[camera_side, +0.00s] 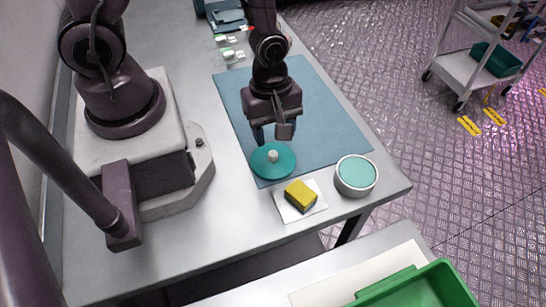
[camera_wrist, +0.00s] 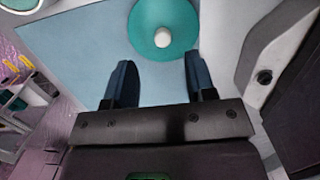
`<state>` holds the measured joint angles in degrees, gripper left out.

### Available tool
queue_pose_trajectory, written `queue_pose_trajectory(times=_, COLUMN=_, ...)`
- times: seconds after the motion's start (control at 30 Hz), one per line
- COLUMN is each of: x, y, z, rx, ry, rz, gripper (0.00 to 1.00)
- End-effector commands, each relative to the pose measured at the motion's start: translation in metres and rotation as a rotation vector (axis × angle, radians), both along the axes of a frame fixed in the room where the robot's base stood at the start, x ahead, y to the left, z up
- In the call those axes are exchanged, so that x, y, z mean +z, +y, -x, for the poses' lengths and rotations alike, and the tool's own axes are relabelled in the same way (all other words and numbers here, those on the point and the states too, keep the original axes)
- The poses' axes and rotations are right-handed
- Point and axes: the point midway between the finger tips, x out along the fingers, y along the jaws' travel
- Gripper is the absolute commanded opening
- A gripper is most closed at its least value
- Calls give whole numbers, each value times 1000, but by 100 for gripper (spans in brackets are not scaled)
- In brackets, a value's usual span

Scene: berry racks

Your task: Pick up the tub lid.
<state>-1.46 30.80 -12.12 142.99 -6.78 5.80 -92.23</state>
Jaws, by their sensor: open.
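The tub lid (camera_side: 272,162) is a teal disc with a pale round knob at its centre. It lies flat at the near left corner of the blue mat, partly over its edge. In the wrist view the lid (camera_wrist: 150,20) is at the top, with its knob (camera_wrist: 162,38) ahead of and between the fingers. My gripper (camera_side: 272,134) is open and empty, just behind the lid and above the mat. In the wrist view its two dark fingers (camera_wrist: 160,80) are spread apart, with bare mat and table between them. The round white tub (camera_side: 357,189) with teal inside stands right of the lid.
A yellow sponge-like block (camera_side: 300,195) sits on a white square (camera_side: 316,214) between lid and tub. The blue mat (camera_side: 335,125) is clear right of my gripper. Small items (camera_side: 229,52) lie at the back. A green crate (camera_side: 442,277) stands at the front right.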

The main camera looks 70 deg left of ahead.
Motion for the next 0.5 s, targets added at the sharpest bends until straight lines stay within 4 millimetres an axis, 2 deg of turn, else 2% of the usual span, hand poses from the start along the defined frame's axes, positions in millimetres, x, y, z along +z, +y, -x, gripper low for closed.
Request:
queue_pose_trajectory(times=0.23, x=-14, y=-1, z=1, rx=-1, ry=1, rz=0, gripper=51)
queue_pose_trajectory(times=0.5, x=-48, y=-5, z=4, rx=-1, ry=2, rz=0, gripper=51)
